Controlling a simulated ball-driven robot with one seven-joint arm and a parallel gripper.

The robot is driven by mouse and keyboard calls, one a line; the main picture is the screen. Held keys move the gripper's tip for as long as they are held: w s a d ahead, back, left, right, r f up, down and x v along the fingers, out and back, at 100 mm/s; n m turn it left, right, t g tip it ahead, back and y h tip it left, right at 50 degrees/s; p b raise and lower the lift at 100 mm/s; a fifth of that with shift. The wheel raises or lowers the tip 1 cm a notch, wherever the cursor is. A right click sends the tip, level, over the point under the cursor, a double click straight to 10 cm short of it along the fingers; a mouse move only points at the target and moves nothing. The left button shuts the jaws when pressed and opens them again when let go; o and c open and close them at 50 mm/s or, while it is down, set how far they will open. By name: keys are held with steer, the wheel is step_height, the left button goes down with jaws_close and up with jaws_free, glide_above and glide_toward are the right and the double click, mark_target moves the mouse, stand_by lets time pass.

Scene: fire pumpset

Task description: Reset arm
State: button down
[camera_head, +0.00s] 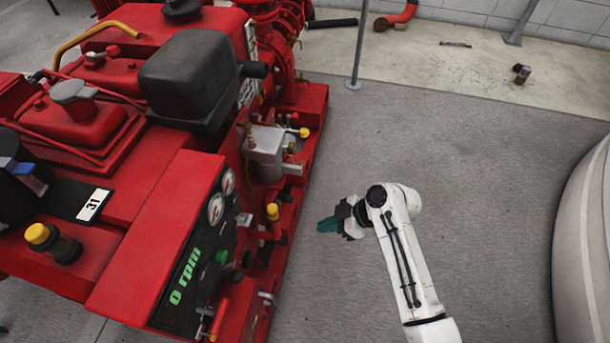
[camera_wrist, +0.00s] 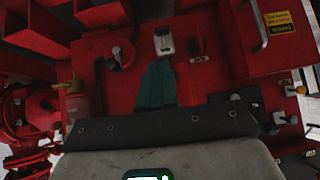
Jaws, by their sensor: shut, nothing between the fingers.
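My gripper (camera_head: 327,225) is at the end of my white arm, over the grey floor just right of the red pump set (camera_head: 165,210). Its teal fingers point left toward the machine and are closed together, with nothing held. In the wrist view the fingers (camera_wrist: 157,84) show shut in the middle, in front of the red machine side (camera_wrist: 220,75). A small metal plate or latch (camera_wrist: 164,40) appears beyond the fingertips. In the head view a gap of floor shows between the fingertips and the red base.
The control panel (camera_head: 185,285) reads "0 rpm" and has gauges and valves facing my arm. A thin grey post (camera_head: 357,50) stands behind. A pale rounded body (camera_head: 585,230) stands at the right edge. The floor (camera_head: 480,180) between is clear.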

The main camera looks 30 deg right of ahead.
steer(key=s+d+r+m+g+h, duration=0.15)
steer(key=s+m+h, duration=0.3)
steer(key=s, duration=0.55)
steer(key=s+r+m+g+h, duration=0.3)
steer(key=s+m, duration=0.2)
steer(key=s, duration=0.6)
step_height(320, 180, up, 28)
steer(key=p, duration=2.7)
steer(key=shift+s+r, duration=0.2)
steer(key=shift+s, duration=0.15)
steer(key=shift+f, duration=0.15)
